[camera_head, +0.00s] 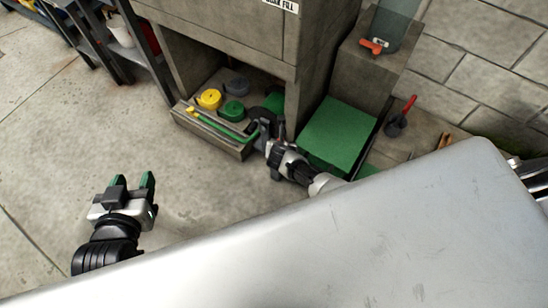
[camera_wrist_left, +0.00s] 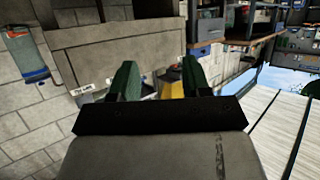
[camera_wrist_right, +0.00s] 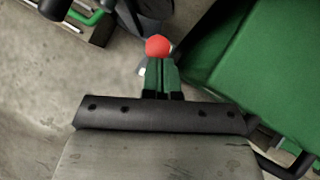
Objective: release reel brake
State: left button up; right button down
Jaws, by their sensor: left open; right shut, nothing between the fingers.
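A small red ball knob (camera_wrist_right: 158,46) shows at the tips of my right gripper in the right wrist view. My right gripper (camera_wrist_right: 162,74) is shut with its green fingers together and nothing between them. I cannot tell whether the fingertips touch the knob. Dark parts lie behind the knob, and its stem is not clear. In the head view my right gripper (camera_head: 268,142) is low, beside the green box and the low tray; the knob is not distinguishable there. My left gripper (camera_head: 131,183) is open and empty over bare floor, far from the knob.
A green box (camera_head: 335,136) stands right of my right gripper. A low tray (camera_head: 213,139) holds yellow and green rolls under a concrete bench (camera_head: 225,35). A red-handled tool (camera_head: 405,112) lies farther right.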

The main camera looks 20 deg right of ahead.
jog(key=shift+w+d+p, duration=0.35)
jog(key=shift+w+d, duration=0.1)
jog(key=shift+d, duration=0.05)
pick_arm(q)
jog(key=s+f+g, duration=0.1)
jog(key=s+a+f+g, duration=0.1)
jog(key=shift+f+g+y, duration=0.15)
jog(key=shift+g+y, duration=0.15)
jog(key=shift+y, duration=0.1)
pick_arm(e)
jog(key=shift+r, duration=0.1)
pick_arm(q)
jog(key=s+a+f+g+y+p, duration=0.1)
jog(key=s+a+f+g, duration=0.1)
jog(key=s+f+g, duration=0.1)
jog(key=shift+s+g+p, duration=0.4)
jog(key=shift+s+g, duration=0.3)
jog(key=shift+s, duration=0.5)
pick_arm(e)
jog(key=shift+r, duration=0.8)
pick_arm(q)
jog(key=shift+r, duration=0.1)
pick_arm(e)
jog(key=shift+s, duration=0.1)
